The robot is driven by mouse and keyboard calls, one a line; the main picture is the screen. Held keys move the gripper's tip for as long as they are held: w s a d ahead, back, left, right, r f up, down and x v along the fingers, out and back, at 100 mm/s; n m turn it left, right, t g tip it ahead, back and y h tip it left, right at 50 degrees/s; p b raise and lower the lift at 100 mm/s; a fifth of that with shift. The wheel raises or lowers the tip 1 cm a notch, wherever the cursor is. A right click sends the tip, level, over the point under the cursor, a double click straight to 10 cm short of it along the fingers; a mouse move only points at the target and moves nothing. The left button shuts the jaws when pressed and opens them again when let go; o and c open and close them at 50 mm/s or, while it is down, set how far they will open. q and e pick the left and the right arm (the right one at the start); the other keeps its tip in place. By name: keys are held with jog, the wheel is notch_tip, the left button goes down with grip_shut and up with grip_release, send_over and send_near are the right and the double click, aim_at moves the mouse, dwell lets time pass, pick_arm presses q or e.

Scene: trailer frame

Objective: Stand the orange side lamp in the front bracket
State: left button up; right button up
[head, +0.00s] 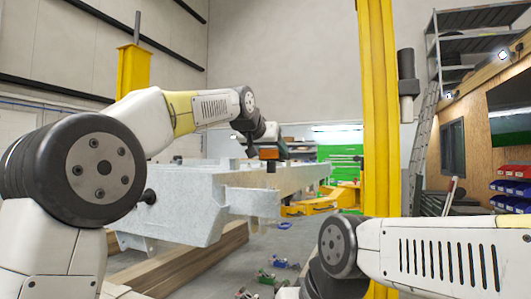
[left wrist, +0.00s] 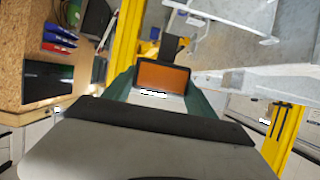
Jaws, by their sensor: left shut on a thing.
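The orange side lamp (head: 269,153) is small, with a dark housing and a dark stem below it in the head view. My left gripper (head: 266,143) is shut on it and holds it at the trailer frame (head: 185,203), near its top edge. In the left wrist view the lamp's orange face (left wrist: 162,77) sits between the green fingers of my left gripper (left wrist: 160,92), with a dark foot (left wrist: 172,46) beyond it. I cannot pick out the front bracket, or tell whether the foot touches anything. My right gripper is out of view; only its arm shows.
A yellow post (head: 377,110) stands right of the frame. Wooden beams (head: 195,262) lie under the frame. Several small colored items (head: 285,263) lie on the floor. A green cabinet (head: 342,155) stands behind. Blue and red bins (head: 511,188) are at the far right.

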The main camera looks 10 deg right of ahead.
aim_at(270, 164)
pick_arm(q)
jog(key=shift+w+d+f, duration=0.1)
jog(key=shift+w, duration=0.05)
jog(key=shift+f, duration=2.05)
jog(key=shift+s+a, duration=0.2)
jog(key=shift+s, duration=0.05)
jog(key=shift+f, duration=1.3)
jog(key=shift+f, duration=0.1)
